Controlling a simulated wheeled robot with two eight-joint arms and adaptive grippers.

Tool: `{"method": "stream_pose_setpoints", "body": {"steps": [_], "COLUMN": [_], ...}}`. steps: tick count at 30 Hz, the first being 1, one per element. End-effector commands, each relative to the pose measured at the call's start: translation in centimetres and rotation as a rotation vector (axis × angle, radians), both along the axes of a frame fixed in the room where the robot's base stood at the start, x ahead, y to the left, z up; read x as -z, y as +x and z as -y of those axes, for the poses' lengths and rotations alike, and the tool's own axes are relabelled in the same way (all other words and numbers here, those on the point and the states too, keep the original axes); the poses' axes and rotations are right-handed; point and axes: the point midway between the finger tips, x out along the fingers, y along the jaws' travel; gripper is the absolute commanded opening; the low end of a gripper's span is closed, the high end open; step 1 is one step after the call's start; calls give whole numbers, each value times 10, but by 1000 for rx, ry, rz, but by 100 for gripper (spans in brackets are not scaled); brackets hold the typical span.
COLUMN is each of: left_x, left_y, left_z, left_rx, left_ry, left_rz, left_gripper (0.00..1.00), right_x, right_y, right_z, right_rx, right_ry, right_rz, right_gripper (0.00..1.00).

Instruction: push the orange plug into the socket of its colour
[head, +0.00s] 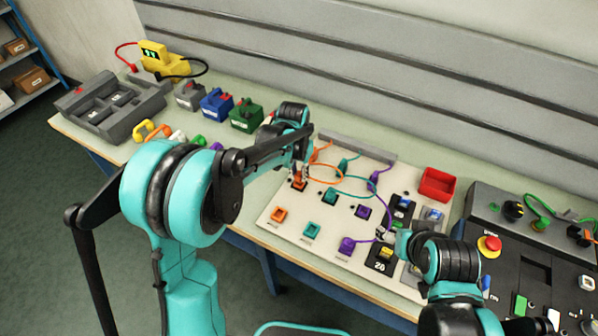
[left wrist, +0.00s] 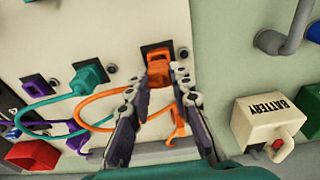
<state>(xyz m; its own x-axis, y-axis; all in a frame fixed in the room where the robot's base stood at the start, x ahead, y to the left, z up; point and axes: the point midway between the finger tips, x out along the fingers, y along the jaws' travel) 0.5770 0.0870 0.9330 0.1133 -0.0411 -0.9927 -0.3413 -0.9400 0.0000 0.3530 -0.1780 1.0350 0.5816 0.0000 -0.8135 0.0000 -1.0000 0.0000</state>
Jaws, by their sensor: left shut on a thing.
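The orange plug (left wrist: 159,72) is between the fingertips of my left gripper (left wrist: 161,78) in the left wrist view, and the gripper is shut on it. In the head view the plug (head: 299,184) is at the upper row of the pale board (head: 290,240), under my left gripper (head: 300,172). The plug is over a dark square socket (left wrist: 155,50); the plug hides most of it, and I cannot tell how deep it sits. Its orange cable (left wrist: 98,103) loops behind. My right gripper, by the right arm's end at the board's right, is unclear.
A teal plug (left wrist: 88,76) stands beside the orange one, with a purple socket (left wrist: 33,88) beyond. A red bin (head: 437,184) and battery blocks (head: 246,114) stand nearby.

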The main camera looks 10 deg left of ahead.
Motion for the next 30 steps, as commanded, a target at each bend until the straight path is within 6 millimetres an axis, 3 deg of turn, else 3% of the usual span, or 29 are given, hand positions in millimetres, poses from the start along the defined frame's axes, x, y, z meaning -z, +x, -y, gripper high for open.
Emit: {"method": "stream_pose_setpoints", "body": {"steps": [14, 15, 18, 24, 27, 30], "left_x": [16, 16, 15, 15, 15, 15], "left_y": [0, 0, 0, 0, 0, 0], "left_z": [0, 0, 0, 0, 0, 0], "left_rx": [0, 0, 0, 0, 0, 0], "left_ry": [0, 0, 0, 0, 0, 0], "left_rz": [0, 0, 0, 0, 0, 0], "left_gripper": [0, 23, 45, 45, 66, 66], "right_x": [12, 12, 11, 11, 11, 11], "right_y": [0, 0, 0, 0, 0, 0], "right_z": [0, 0, 0, 0, 0, 0], "right_rx": [0, 0, 0, 0, 0, 0], "right_ry": [0, 0, 0, 0, 0, 0], "right_rz": [0, 0, 0, 0, 0, 0], "right_gripper": [69, 69, 69, 69, 69, 69]}}
